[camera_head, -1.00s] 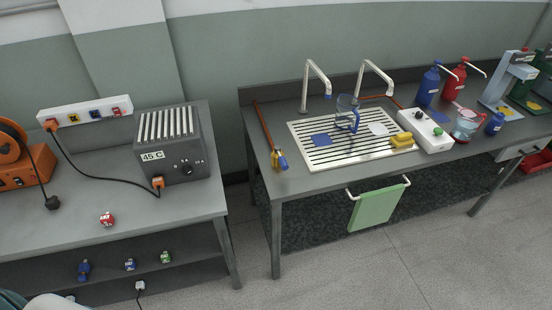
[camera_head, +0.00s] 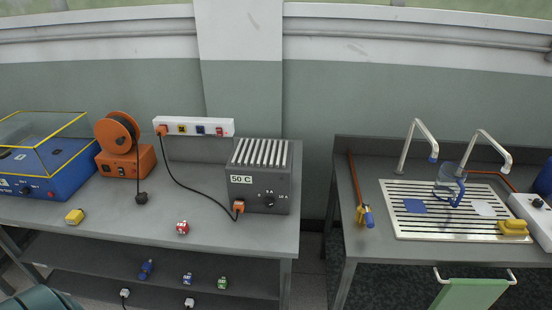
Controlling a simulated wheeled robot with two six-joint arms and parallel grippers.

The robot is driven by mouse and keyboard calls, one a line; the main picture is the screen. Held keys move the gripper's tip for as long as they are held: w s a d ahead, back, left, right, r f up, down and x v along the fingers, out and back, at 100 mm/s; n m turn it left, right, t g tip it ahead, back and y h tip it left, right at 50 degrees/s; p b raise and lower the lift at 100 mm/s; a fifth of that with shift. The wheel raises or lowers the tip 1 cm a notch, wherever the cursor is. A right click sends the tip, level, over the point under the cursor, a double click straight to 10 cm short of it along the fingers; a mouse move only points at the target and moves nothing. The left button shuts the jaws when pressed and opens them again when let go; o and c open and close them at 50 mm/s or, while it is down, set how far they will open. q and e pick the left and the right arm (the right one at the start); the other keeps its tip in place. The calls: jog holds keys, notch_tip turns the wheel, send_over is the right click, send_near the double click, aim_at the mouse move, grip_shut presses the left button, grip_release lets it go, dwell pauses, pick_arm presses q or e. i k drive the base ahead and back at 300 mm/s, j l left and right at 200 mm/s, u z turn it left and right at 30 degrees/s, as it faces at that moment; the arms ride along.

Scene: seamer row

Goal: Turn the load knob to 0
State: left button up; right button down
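A grey finned box (camera_head: 259,183) with a white label reading "50 C" stands on the left bench. A dark round knob (camera_head: 269,201) is on its front, right of the label. The knob's setting is too small to read. An orange plug (camera_head: 238,206) with a black cable sits at the box's lower left front. The lettering beside the knob cannot be read, so I cannot tell if it is marked load. Neither of my grippers shows in the head view.
A power strip (camera_head: 194,127) is on the wall behind the bench. An orange cable reel (camera_head: 120,140) and a blue machine with a yellow-edged clear cover (camera_head: 45,175) stand left of the box. A small red block (camera_head: 182,228) lies in front. A gap separates the sink table (camera_head: 350,225).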

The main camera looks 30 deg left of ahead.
aim_at(269, 202)
jog(key=u, duration=1.1)
